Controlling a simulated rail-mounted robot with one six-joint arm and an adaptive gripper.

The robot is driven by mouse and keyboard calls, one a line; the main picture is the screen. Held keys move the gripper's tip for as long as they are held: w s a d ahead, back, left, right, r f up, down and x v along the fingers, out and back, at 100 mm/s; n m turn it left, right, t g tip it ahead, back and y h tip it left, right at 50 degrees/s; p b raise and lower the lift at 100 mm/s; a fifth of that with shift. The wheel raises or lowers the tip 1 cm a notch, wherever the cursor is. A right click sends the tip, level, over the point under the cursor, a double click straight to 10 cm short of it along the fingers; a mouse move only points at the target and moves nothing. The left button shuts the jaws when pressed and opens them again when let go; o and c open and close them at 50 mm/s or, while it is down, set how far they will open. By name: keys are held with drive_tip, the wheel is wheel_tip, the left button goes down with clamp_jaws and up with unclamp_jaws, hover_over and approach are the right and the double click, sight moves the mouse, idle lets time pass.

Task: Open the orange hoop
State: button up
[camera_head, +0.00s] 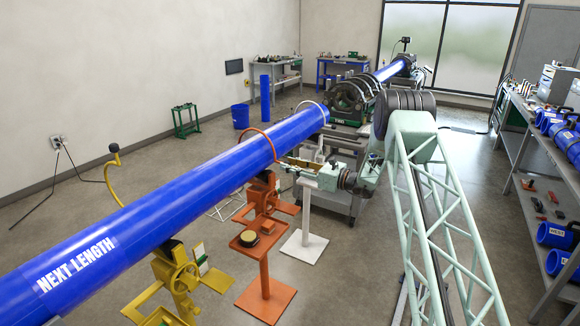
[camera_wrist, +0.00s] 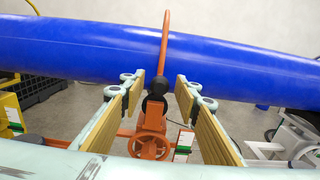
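The orange hoop (camera_head: 262,135) arches over the long blue pipe (camera_head: 190,197) on an orange stand (camera_head: 262,232). In the wrist view, the orange hoop (camera_wrist: 166,40) comes down the near side of the pipe. A black ball knob (camera_wrist: 157,84) sits at its lower front end, above an orange handwheel (camera_wrist: 145,146). My gripper (camera_head: 290,166) is open beside the pipe at the orange stand. In the wrist view, its two padded fingers stand either side of the knob, with visible gaps. The hoop's far side is hidden behind the pipe.
A yellow hoop (camera_head: 109,185) stands swung open, with its ball up, beside a yellow stand (camera_head: 178,278). A white hoop (camera_head: 316,108) arches over the pipe farther along. A white stand (camera_head: 306,235) is close to the orange one. A shelving bench (camera_head: 520,140) lines the right.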

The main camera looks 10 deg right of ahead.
clamp_jaws()
drive_tip(key=shift+r, duration=0.15)
